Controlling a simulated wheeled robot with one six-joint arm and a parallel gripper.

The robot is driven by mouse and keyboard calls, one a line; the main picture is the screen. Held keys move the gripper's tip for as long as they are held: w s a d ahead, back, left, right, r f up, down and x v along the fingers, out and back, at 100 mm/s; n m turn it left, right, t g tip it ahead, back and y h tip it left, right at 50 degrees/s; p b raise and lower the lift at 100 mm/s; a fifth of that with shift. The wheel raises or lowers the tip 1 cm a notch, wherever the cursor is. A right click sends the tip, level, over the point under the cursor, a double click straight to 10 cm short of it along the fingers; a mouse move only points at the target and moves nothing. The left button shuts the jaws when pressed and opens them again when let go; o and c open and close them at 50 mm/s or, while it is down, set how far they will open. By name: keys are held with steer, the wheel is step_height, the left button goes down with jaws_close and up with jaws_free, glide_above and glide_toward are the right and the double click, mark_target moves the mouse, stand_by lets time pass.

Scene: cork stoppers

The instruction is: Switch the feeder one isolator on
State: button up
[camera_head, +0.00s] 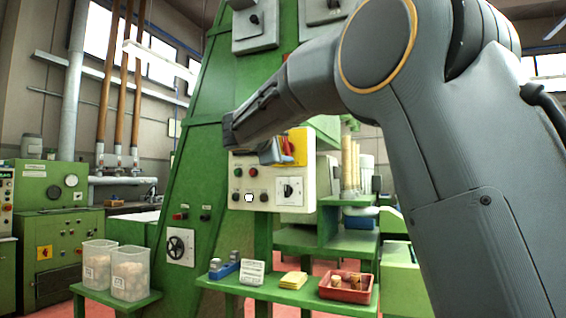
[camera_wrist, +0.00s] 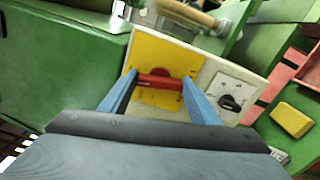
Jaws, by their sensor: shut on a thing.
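A cream control box (camera_head: 238,165) on the green machine carries a yellow plate (camera_head: 299,142) with a red isolator handle (camera_head: 287,147). My gripper (camera_head: 272,153) is at this plate, partly covering it in the head view. In the wrist view, the two blue fingers of my gripper (camera_wrist: 158,88) stand on either side of the red handle (camera_wrist: 158,80) and are shut on it. The yellow plate (camera_wrist: 160,57) shows around it. The on and off markings are too small to read, and I cannot tell which isolator is feeder one.
A black rotary switch (camera_head: 289,190) sits below the plate on the same box; it also shows in the wrist view (camera_wrist: 231,102). Small buttons (camera_head: 249,197) are to its left. A shelf below holds a red tray (camera_head: 345,294), yellow pads (camera_head: 293,281) and a blue item (camera_head: 224,268).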

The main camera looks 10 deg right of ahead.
steer(key=shift+a+f+m+b, duration=0.15)
steer(key=shift+m+b, duration=0.95)
steer(key=shift+b, duration=0.55)
steer(key=o, duration=1)
steer(key=shift+o, duration=0.2)
steer(key=v, duration=0.7)
steer(key=shift+s, duration=0.3)
steer(key=shift+a, duration=0.2)
